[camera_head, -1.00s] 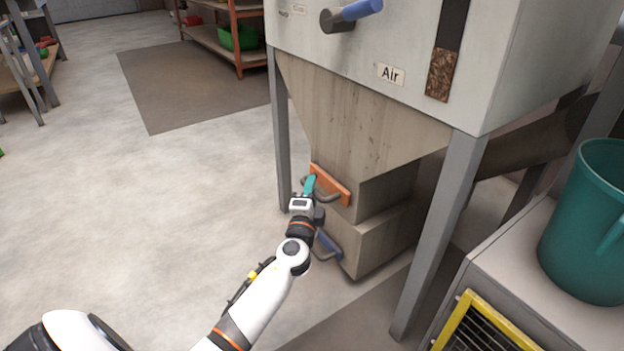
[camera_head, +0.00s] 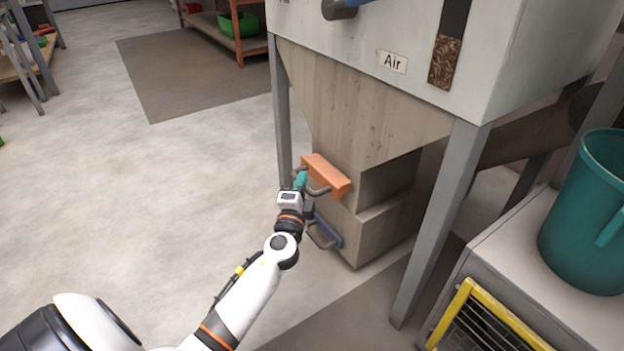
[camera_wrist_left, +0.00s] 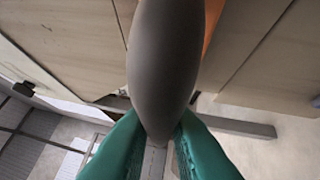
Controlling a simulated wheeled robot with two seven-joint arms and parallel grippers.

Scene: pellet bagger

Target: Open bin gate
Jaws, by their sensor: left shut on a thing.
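The bin (camera_head: 370,120) is a grey hopper on legs that narrows downward. An orange gate (camera_head: 327,174) sticks out of the front of its lower part, with a dark grey handle (camera_head: 318,191) on its face. My left gripper (camera_head: 301,181), with teal fingers, is shut on this handle. In the left wrist view the handle (camera_wrist_left: 165,60) fills the middle, with the teal fingertips on both sides of it, and a strip of the orange gate (camera_wrist_left: 213,20) shows behind. My right gripper is not in view.
Below the orange gate is a blue gate (camera_head: 327,233) with a similar handle. A bin leg (camera_head: 437,220) stands to the right. A teal bucket (camera_head: 585,220) sits on a cabinet at the right.

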